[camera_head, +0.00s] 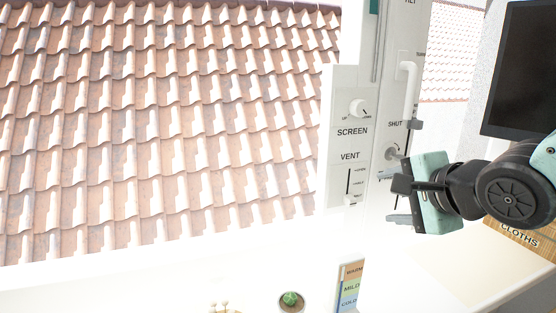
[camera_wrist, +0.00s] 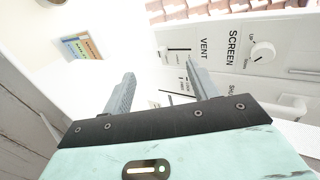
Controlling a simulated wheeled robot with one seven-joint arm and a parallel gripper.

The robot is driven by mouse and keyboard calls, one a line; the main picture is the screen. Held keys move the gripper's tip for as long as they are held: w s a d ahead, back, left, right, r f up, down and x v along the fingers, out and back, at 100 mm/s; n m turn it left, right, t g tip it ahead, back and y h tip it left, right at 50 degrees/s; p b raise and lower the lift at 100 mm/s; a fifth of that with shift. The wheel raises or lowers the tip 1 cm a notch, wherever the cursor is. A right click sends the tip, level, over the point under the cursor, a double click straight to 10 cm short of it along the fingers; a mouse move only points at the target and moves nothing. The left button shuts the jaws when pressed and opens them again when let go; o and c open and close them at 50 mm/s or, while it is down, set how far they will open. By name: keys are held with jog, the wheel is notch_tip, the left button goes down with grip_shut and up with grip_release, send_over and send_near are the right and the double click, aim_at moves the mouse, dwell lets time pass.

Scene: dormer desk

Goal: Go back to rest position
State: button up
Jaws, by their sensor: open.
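My gripper (camera_head: 384,197) is at the right in the head view, in front of the white window frame panel. It is mint green and black with grey fingers. In the wrist view the two grey fingers (camera_wrist: 160,92) stand apart with nothing between them, so it is open and empty. Beyond the fingers is the vent slider (camera_wrist: 180,50) on the panel; it also shows in the head view (camera_head: 349,185). The gripper hides part of the panel, and I cannot tell whether a finger touches it.
A SCREEN knob (camera_head: 358,108) and a white handle (camera_head: 409,88) are on the frame. A dark screen (camera_head: 520,68) hangs at right above a CLOTHS box (camera_head: 520,236). A small cactus (camera_head: 290,299) and a WARM/MILD/COLD card (camera_head: 350,287) stand below. The sill at left looks clear.

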jog(key=s+a+f+n+g+h, duration=0.1)
jog(key=s+a+f+n+g, duration=0.1)
jog(key=s+n, duration=0.5)
jog(key=s+a+f+n+g+h, duration=0.1)
jog(key=s+a+f+n+g, duration=0.1)
jog(key=s+f+n+g, duration=0.3)
jog(key=s+a+f+n+g, duration=0.2)
jog(key=s+f+n+g, duration=0.2)
jog(key=s+n, duration=0.6)
jog(key=shift+s+f+h, duration=0.15)
jog(key=shift+h, duration=0.25)
